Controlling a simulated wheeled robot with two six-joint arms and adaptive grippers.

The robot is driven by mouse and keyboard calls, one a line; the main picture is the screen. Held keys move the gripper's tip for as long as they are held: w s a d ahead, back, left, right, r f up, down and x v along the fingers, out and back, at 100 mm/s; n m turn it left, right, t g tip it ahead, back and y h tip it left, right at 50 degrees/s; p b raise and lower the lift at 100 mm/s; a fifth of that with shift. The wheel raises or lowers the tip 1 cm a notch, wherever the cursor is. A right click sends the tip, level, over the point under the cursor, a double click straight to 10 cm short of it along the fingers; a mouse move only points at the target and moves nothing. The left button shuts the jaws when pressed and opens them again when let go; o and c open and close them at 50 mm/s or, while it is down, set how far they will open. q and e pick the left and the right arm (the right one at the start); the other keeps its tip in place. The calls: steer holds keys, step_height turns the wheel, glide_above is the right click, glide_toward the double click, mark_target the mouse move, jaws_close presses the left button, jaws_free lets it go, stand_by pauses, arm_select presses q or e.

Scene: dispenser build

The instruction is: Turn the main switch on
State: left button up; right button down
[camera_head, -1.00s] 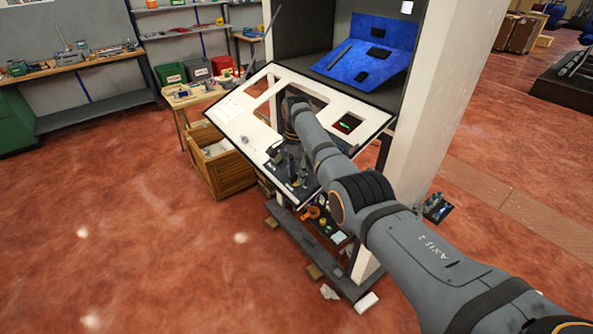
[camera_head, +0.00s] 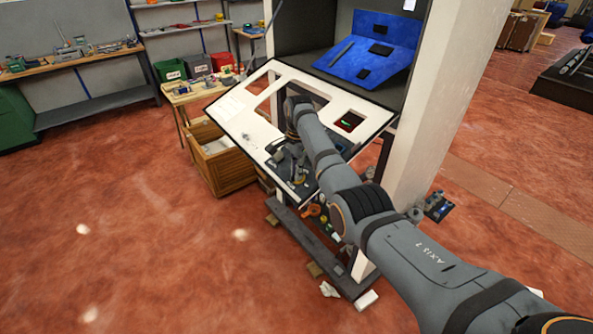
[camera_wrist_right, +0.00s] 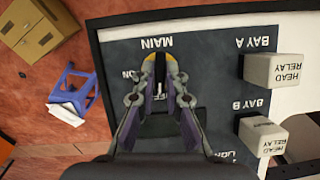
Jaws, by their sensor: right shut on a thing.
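The main switch (camera_wrist_right: 158,92) is a small lever on a dark plate, under the upside-down label MAIN in the right wrist view. Part of an ON mark (camera_wrist_right: 129,75) shows at its left. My right gripper (camera_wrist_right: 161,62) is over the switch, its two fingers on either side of the lever and shut on it. An orange-yellow part shows behind the fingertips. The fingers hide much of the switch, and I cannot tell its position. In the head view my right gripper (camera_head: 299,168) is at the lower part of the tilted white panel (camera_head: 243,122). My left gripper is not in view.
Two pale head relay blocks, at bay A (camera_wrist_right: 272,70) and bay B (camera_wrist_right: 262,135), stand close to the right of the gripper. A white pillar (camera_head: 425,110) rises right of the panel. A wooden crate (camera_head: 225,168) and a small bench (camera_head: 195,92) stand at its left.

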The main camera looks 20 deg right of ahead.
steer(key=m, duration=0.2)
steer(key=m+t, duration=0.1)
steer(key=m, duration=0.1)
steer(key=shift+s+t, duration=0.15)
steer(key=shift+t, duration=0.15)
steer(key=m, duration=0.2)
steer(key=m+t, duration=0.1)
steer(key=m, duration=0.1)
steer(key=shift+s+t+h, duration=0.15)
steer(key=shift+t+h, duration=0.15)
steer(key=m+t, duration=0.1)
steer(key=m, duration=0.2)
steer(key=shift+s+a+f+m+h, duration=0.1)
steer(key=shift+m+h, duration=0.3)
steer(key=shift+a+m+t+h+b, duration=0.15)
steer(key=shift+m+t+h+b, duration=0.35)
steer(key=shift+m, duration=1.4)
steer(key=c, duration=1.4)
jaws_free()
steer(key=shift+s, duration=0.1)
